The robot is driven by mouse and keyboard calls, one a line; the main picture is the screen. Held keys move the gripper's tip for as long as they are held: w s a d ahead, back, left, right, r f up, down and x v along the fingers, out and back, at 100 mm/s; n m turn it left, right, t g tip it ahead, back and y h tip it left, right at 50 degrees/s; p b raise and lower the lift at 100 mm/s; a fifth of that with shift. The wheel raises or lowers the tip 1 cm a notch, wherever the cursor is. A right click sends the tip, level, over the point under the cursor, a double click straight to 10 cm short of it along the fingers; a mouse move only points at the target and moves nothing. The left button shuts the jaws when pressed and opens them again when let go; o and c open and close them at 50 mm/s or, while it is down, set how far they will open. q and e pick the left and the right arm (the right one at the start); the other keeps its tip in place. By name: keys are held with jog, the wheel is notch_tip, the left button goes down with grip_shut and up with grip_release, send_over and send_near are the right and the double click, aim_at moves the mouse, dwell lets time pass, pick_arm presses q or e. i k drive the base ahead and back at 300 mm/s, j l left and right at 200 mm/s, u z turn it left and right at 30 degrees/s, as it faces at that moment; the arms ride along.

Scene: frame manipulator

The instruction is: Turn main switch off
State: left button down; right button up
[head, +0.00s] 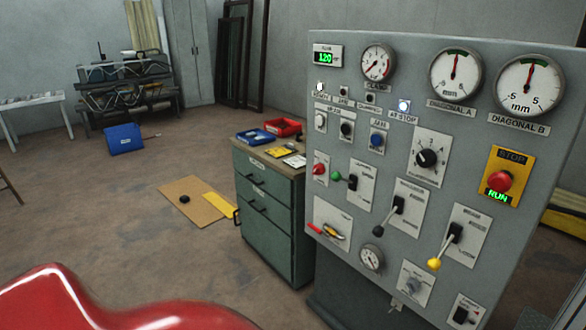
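The grey control panel (395,180) stands at the right. I cannot read which control is labelled as the main switch. A black rotary knob (429,158) sits on a white dial plate. A black switch (461,314) is at the lower right corner. A white switch (320,121) is at the upper left. A red stop button (500,181) sits on a yellow plate with a lit green RUN sign (498,197). Neither gripper is in view.
A green drawer cabinet (268,215) with red and blue trays (256,137) stands left of the panel. Cardboard (192,203) lies on the floor. A blue box (124,138) and a rack (125,85) are farther back. The floor at left is mostly clear.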

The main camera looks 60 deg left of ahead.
aim_at(319, 170)
jog(key=u, duration=1.55)
jog(key=i+j+z, duration=0.1)
jog(key=i+j, duration=0.15)
jog(key=i+j+z, duration=0.1)
jog(key=i+j, duration=0.15)
jog(key=j, duration=0.15)
jog(key=i+j+z, duration=0.1)
jog(key=i+j, duration=0.15)
jog(key=j, duration=0.15)
jog(key=i+j+z, duration=0.1)
jog(key=j, duration=0.25)
jog(key=i+j+z, duration=0.15)
jog(key=i+j, duration=0.15)
jog(key=j, duration=0.15)
jog(key=i+j+z, duration=0.1)
jog(key=j, duration=0.3)
jog(key=i+j+z, duration=0.1)
jog(key=i+j, duration=0.15)
jog(key=j, duration=0.2)
jog(key=i+j+z, duration=0.1)
jog(key=j, duration=0.35)
jog(key=i, duration=0.1)
